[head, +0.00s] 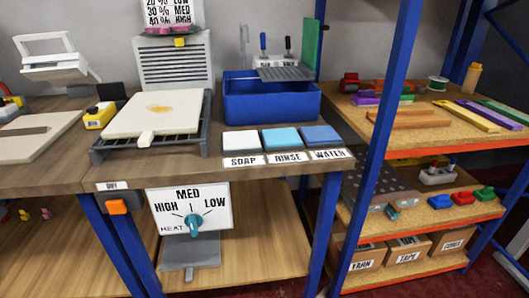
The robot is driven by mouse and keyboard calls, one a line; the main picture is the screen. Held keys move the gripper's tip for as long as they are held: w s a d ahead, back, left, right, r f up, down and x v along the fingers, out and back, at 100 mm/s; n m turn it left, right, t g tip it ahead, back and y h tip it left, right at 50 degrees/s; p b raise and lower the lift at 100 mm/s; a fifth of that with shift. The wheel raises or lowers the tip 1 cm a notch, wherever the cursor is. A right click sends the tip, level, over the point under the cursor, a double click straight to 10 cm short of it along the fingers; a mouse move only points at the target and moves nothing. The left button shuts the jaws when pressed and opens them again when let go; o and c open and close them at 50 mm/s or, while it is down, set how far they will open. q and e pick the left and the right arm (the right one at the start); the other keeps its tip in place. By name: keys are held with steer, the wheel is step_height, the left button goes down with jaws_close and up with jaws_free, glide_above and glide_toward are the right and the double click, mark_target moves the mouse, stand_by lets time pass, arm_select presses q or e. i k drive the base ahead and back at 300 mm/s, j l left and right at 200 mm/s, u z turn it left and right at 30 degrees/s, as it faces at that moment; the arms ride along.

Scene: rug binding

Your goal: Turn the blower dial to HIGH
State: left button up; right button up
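A white dial panel (158,213) hangs under the front edge of the workbench. It is marked HIGH at left, MED at top, LOW at right and HEAT at lower left. A teal knob (194,227) sits at its centre, and its pointer appears to be up towards MED. A grey louvred unit (176,65) stands at the back of the bench; I cannot tell whether it is the blower. A card above it (170,12) lists percentages beside LOW, MED and HIGH and is cut off at the top. Neither of my grippers is in view.
An orange button (117,207) is left of the panel, and a grey plate (190,250) is below it. A blue bench leg (325,235) stands to the right. Above, the bench holds a pale slab on a rack (155,112), a blue tub (270,105) and SOAP, RINSE and WATER pads.

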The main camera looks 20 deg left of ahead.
mark_target(194, 220)
steer(key=u, duration=1.15)
